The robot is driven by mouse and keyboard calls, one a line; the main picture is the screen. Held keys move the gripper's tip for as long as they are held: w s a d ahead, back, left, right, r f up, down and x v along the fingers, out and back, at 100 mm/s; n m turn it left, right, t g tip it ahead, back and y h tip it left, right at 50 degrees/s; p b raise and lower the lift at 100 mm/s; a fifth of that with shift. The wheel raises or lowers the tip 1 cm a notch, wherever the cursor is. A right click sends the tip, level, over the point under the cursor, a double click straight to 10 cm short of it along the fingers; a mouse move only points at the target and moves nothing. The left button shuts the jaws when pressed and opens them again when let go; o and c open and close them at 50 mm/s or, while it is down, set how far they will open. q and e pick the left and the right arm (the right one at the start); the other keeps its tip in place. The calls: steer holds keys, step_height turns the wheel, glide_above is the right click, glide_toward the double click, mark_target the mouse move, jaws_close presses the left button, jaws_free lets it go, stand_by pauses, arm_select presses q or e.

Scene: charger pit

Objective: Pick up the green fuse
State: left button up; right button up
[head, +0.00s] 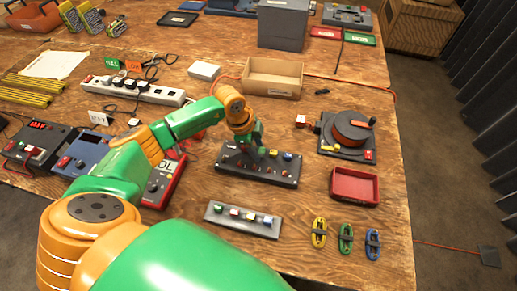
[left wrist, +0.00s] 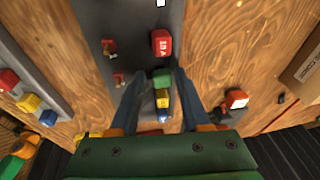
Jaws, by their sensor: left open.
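The green fuse (left wrist: 162,78) sits in a row on the dark fuse panel (head: 235,173), between a red fuse (left wrist: 161,42) and a yellow fuse (left wrist: 162,99). A blue fuse (left wrist: 163,116) follows the yellow one. My left gripper (head: 259,153) is over the panel in the head view and hides the green fuse there. In the left wrist view my left gripper (left wrist: 159,76) is open, with one finger on each side of the green fuse and visible gaps. I cannot tell how far the fingertips reach down beside it. My right gripper is not in view.
A grey strip with several coloured fuses (head: 212,217) lies in front of the panel. A red tray (head: 355,186) and a reel device (head: 347,132) are to the right. An open wooden box (head: 272,92) stands behind. A red meter (head: 176,168) is left, near my arm.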

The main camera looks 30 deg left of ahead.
arm_select(q)
steer(key=shift+o, duration=0.3)
steer(key=shift+s, duration=0.1)
steer(key=shift+d, duration=0.15)
steer(key=c, duration=0.4)
steer(key=shift+w, duration=0.2)
jaws_close()
